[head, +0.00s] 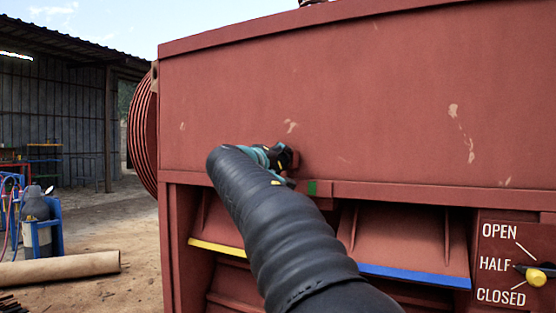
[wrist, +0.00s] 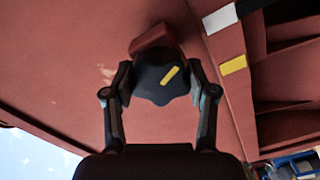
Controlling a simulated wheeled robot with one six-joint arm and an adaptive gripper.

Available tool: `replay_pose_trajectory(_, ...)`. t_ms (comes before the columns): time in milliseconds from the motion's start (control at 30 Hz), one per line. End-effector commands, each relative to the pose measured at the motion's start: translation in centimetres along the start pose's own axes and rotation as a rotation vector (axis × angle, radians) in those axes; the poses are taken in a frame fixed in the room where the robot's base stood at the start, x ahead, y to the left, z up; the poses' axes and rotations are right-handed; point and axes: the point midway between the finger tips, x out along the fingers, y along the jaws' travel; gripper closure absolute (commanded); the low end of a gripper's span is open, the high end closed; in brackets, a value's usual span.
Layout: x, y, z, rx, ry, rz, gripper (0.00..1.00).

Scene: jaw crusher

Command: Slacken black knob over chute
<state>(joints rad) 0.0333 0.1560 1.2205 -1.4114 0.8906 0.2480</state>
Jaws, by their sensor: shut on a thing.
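The black knob (wrist: 150,85) is a lobed disc with a yellow pointer stripe, seen in the wrist view in front of a red block on the crusher's red wall. The stripe slants toward the upper right of that view. My gripper (wrist: 161,80) has a finger on each side of the knob and is shut on it. In the head view my gripper (head: 283,160) is at the wall just above the ledge over the chutes; I cannot make out the knob clearly there. A yellow-lipped chute (head: 215,247) and a blue-lipped chute (head: 415,276) are below the ledge.
A green mark (head: 313,187) is on the ledge right of my gripper. White (wrist: 220,19) and yellow (wrist: 233,65) marks show along the edge in the wrist view. A yellow-ended lever (head: 536,277) sits by OPEN, HALF, CLOSED lettering at right. Open ground lies left.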

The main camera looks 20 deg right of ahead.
Motion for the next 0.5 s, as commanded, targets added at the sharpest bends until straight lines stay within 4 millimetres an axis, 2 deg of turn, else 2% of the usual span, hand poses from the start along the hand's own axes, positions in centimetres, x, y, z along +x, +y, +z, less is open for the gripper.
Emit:
replay_pose_trajectory(200,0.03,0.13,0.04,-0.197,-0.003,-0.001,0.78)
replay_pose_trajectory(500,0.02,0.12,0.05,-0.403,-0.003,0.0,0.78)
